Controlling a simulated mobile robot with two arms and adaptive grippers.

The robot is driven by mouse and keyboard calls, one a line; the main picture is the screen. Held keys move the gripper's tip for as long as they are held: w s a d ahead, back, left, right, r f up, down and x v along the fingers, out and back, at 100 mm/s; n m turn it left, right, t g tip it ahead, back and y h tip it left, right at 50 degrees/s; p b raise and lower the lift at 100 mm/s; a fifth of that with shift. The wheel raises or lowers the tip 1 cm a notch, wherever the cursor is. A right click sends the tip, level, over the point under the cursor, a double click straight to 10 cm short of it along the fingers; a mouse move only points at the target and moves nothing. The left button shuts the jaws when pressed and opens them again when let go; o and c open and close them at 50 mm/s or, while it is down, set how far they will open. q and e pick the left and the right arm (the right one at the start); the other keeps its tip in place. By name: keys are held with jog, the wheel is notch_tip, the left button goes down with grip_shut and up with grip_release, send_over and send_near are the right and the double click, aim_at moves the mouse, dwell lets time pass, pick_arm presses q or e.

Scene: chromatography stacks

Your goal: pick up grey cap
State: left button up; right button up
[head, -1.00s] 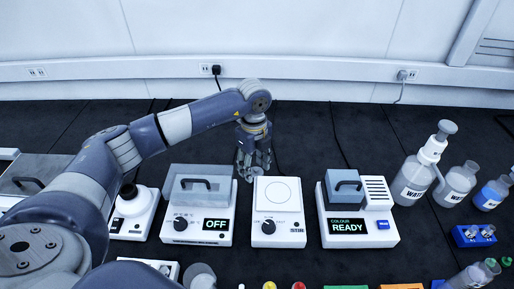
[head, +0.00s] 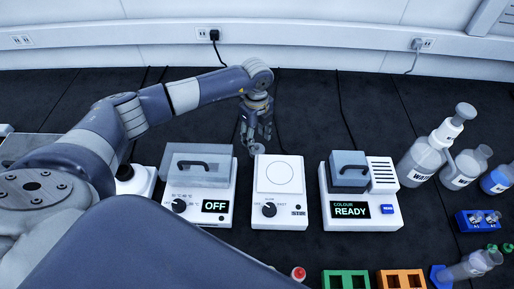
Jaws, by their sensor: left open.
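My left gripper (head: 256,142) hangs fingers down behind the white stirrer plate (head: 280,176), over the dark bench. It is open, and I see nothing between its fingers. I cannot make out a loose grey cap for certain. Greyish tops show on the water bottles at the right, one on the pump bottle (head: 421,160) and one on the bottle beside it (head: 461,170); the gripper is far from them. My own arm covers the lower left and bottom middle of the head view. My right gripper is not in view.
A heater reading OFF (head: 198,190) and a colour reader reading READY (head: 359,196) flank the stirrer plate. A blue rack (head: 478,221), a green rack (head: 346,280), an orange rack (head: 402,281) and a red cap (head: 298,273) lie toward the front. The bench behind the devices is mostly clear.

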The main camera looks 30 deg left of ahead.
aim_at(257, 146)
pick_arm(q)
notch_tip(257, 146, down, 4)
jog(key=shift+s+d+f+p, duration=0.1)
jog(key=shift+d+f+p, duration=0.05)
jog(key=shift+p, duration=0.35)
jog(key=c, duration=0.5)
jog(key=shift+o, duration=0.2)
